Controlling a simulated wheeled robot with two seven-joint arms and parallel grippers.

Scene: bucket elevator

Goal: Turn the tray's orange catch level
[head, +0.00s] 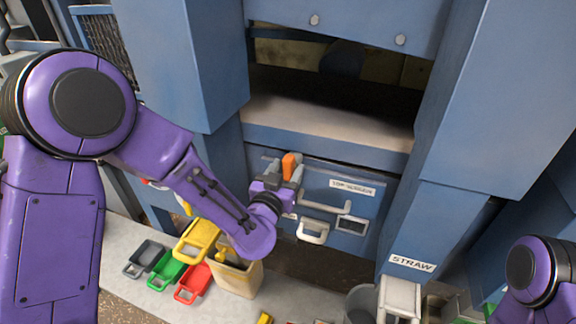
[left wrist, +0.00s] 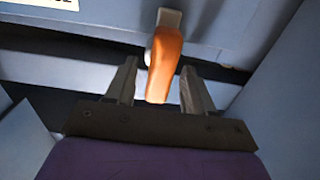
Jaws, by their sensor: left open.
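The orange catch (head: 290,165) is on the upper left of the blue tray front (head: 322,178), below the grey ledge. In the left wrist view the catch (left wrist: 164,62) hangs lengthwise from a pale mount on the blue panel, its free end between my fingers. My left gripper (head: 284,174) is at the catch, fingers on either side of it. In the left wrist view my gripper (left wrist: 158,85) is open, with a gap visible on both sides of the catch. My right gripper is out of view; only part of my right arm shows at the lower right.
The tray front has a white label (head: 352,187) and a pale bar handle (head: 324,205). A white handle (head: 313,231) is below. Blue columns flank the opening.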

